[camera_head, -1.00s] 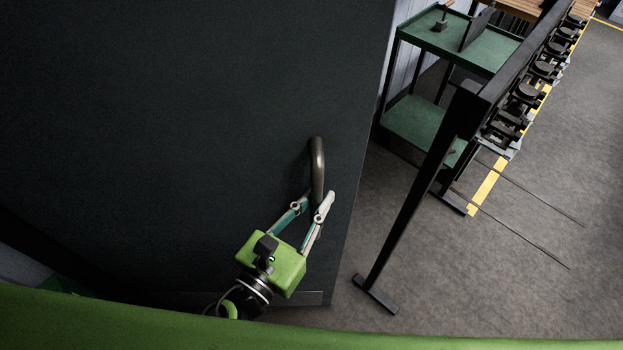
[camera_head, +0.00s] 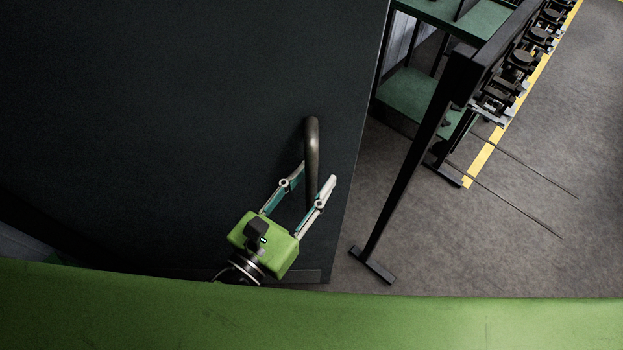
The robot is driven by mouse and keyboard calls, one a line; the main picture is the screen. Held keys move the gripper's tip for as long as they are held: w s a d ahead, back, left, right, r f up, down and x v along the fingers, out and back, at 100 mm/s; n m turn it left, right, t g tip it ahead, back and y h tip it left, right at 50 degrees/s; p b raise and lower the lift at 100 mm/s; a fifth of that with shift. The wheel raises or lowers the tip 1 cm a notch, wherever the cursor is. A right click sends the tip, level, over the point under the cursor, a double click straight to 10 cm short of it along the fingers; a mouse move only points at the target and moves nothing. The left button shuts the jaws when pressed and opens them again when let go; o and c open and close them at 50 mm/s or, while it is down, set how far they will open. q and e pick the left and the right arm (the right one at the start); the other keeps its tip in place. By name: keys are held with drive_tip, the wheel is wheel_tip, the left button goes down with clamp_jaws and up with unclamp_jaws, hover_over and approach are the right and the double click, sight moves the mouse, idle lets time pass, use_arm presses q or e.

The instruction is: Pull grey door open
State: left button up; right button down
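The grey door (camera_head: 170,120) is a large dark panel filling the left of the head view. Its handle (camera_head: 312,150) is a dark curved vertical bar near the door's right edge. My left gripper (camera_head: 317,172), with a green body and pale fingers, is at the lower part of the handle. Its fingers are spread apart, one on each side of the bar. I cannot tell whether either finger touches it. My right gripper is out of the picture.
A black rack (camera_head: 425,150) with several dark metal parts stands right of the door, its foot on the floor. Behind it is a green shelf cart (camera_head: 413,95). A yellow floor line (camera_head: 490,152) runs beside the rack. Open grey floor (camera_head: 540,230) lies at the right.

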use_arm(q)
drive_tip(key=shift+s+a, duration=0.1)
drive_tip(key=shift+s, duration=0.05)
drive_tip(key=shift+s+a, duration=0.35)
drive_tip(key=shift+s, duration=0.15)
drive_tip(key=v, duration=0.3)
drive_tip(key=shift+s+f, duration=0.15)
drive_tip(key=shift+s, duration=0.05)
drive_tip(key=v, duration=0.7)
